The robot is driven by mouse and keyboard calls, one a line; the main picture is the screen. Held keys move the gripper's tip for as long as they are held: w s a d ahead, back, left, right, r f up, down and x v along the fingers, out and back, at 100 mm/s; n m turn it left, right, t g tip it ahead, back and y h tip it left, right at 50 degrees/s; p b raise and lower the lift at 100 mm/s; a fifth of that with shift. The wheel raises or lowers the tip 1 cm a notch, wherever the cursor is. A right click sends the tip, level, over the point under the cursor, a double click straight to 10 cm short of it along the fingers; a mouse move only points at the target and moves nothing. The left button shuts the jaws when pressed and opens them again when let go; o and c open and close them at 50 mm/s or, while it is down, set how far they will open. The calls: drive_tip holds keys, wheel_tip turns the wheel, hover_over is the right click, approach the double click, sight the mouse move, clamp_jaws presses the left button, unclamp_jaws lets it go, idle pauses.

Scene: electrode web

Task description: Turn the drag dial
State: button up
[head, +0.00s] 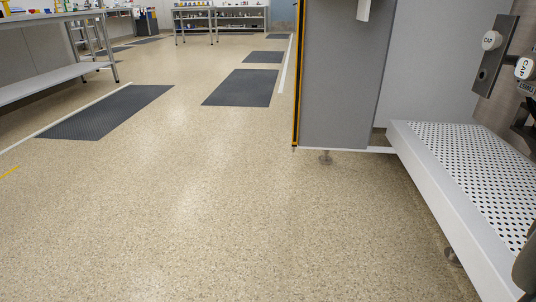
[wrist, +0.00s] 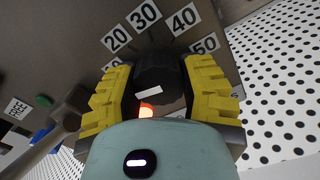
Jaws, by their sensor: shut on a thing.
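A dark round dial (wrist: 158,68) fills the upper middle of the wrist view, on a grey-brown panel. Number labels 20, 30, 40 and 50 are set in an arc around it. My gripper (wrist: 160,80) has its two yellow ridged fingers on either side of the dial and is shut on it. A small white bar shows at the dial's near edge, with a glowing orange-white spot just below it. The dial's lower part is hidden by my gripper's body. I cannot make out the dial in the head view.
A green button (wrist: 43,101) and a FREE label (wrist: 17,109) are at the left in the wrist view. Open floor (head: 200,220) lies left.

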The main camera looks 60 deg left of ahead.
drive_tip(key=shift+r+m+p, duration=0.1)
drive_tip(key=shift+m+p, duration=0.35)
drive_tip(key=shift+m, duration=0.55)
drive_tip(key=m+p, duration=0.1)
drive_tip(key=m, duration=0.1)
drive_tip(key=m+p, duration=0.1)
drive_tip(key=m, duration=0.1)
drive_tip(key=shift+w+a+m, duration=0.15)
drive_tip(key=shift+m, duration=0.15)
drive_tip(key=m+p, duration=0.1)
drive_tip(key=m, duration=0.2)
drive_tip(key=shift+m, duration=0.3)
drive_tip(key=m, duration=0.3)
drive_tip(key=shift+r+m+p, duration=0.1)
drive_tip(key=shift+m+p, duration=0.2)
drive_tip(key=m+p, duration=0.1)
drive_tip(key=m, duration=0.5)
drive_tip(key=shift+r, duration=0.15)
drive_tip(key=m+p, duration=0.1)
drive_tip(key=m, duration=0.4)
drive_tip(key=shift+s+m, duration=0.2)
drive_tip(key=shift+m, duration=1.2)
drive_tip(key=shift+p, duration=0.3)
